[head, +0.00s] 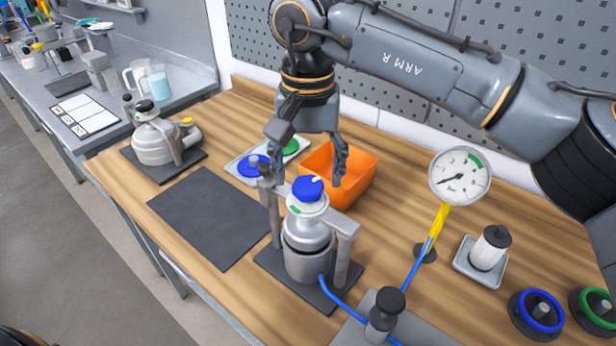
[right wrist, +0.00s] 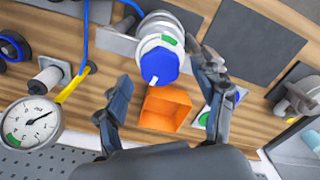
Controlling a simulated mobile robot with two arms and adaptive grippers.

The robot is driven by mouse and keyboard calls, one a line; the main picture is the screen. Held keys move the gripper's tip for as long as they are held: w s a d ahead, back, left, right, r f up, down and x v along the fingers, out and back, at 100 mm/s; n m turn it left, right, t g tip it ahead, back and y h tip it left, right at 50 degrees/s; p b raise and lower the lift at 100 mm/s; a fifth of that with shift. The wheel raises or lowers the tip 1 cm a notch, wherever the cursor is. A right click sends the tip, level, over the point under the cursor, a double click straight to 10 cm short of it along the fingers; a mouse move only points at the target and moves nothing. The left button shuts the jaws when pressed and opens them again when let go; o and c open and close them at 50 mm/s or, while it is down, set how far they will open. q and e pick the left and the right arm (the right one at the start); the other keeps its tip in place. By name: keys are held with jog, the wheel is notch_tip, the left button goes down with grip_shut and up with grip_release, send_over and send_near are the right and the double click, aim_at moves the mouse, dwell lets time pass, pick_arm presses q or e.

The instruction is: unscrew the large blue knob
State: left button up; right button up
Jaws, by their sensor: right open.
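The large blue knob (head: 308,188) with a white pointer mark sits on top of a silver canister (head: 308,250) held in a grey frame. It also shows in the right wrist view (right wrist: 157,66), with a green patch on the white collar beneath it. My right gripper (head: 308,170) is open above the canister, with one finger to each side of the knob in the picture. In the right wrist view the knob appears between and beyond the fingertips (right wrist: 158,70), with gaps at both sides; I see no contact. My left gripper is not in view.
An orange bin (head: 345,175) stands right behind the canister, beside a tray with blue and green parts (head: 253,166). A pressure gauge (head: 460,177) and blue hose (head: 345,308) are to the right. A dark mat (head: 210,218) lies clear at left, near a second canister (head: 155,140).

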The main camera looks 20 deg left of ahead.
aim_at(307, 184)
notch_tip(307, 184, up, 10)
dwell(0.3)
